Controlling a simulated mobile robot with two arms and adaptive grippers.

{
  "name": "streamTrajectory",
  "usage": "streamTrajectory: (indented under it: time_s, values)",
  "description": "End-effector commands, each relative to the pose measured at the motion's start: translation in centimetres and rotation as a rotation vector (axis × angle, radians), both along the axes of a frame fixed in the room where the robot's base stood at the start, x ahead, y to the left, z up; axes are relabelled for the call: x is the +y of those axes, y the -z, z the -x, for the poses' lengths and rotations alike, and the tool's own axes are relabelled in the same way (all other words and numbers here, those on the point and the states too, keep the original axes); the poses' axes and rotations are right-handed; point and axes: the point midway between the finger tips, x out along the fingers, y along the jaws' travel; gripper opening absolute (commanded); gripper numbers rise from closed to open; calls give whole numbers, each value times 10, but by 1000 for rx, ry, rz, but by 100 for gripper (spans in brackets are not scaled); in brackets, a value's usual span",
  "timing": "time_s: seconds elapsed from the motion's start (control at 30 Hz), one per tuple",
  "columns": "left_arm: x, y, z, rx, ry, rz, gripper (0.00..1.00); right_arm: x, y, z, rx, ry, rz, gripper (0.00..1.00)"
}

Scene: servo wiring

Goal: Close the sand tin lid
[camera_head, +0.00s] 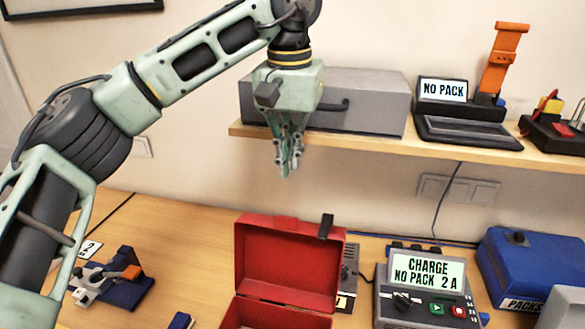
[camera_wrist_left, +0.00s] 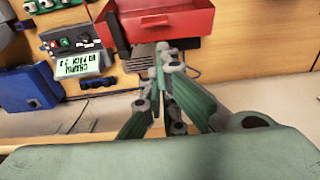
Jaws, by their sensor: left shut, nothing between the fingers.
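A red tin (camera_head: 275,318) stands on the bench at the bottom middle of the head view, cut off by the frame edge. Its lid (camera_head: 285,260) stands up open behind it, with a black latch at its top right. My left gripper (camera_head: 286,172) is shut and empty, pointing down above and behind the lid, apart from it. In the left wrist view the red tin (camera_wrist_left: 160,22) shows beyond the fingers of my left gripper (camera_wrist_left: 165,58). The inside of the tin is mostly out of view. My right gripper is not in view.
A shelf (camera_head: 370,146) close beside the gripper carries a grey box (camera_head: 375,105) and a "NO PACK" device (camera_head: 465,115). A charger (camera_head: 425,290) stands right of the tin, with a blue packs box (camera_head: 535,265) beyond. A blue fixture (camera_head: 125,290) is at left.

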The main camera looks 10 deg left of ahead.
Motion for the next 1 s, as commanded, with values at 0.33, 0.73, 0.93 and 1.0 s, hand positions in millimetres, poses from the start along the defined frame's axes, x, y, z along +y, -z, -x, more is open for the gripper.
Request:
streamTrajectory:
  time_s: [0.33, 0.73, 0.93, 1.0]
  values:
    - [0, 58, -3, 3, 0, 0, 0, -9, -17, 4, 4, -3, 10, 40]
    - [0, 93, -6, 1, 0, 1, 0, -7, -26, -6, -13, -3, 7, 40]
    - [0, 93, -6, 0, -1, 1, 0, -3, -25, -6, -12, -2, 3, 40]
    - [0, 93, -6, -1, 0, 1, 0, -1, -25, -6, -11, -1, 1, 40]
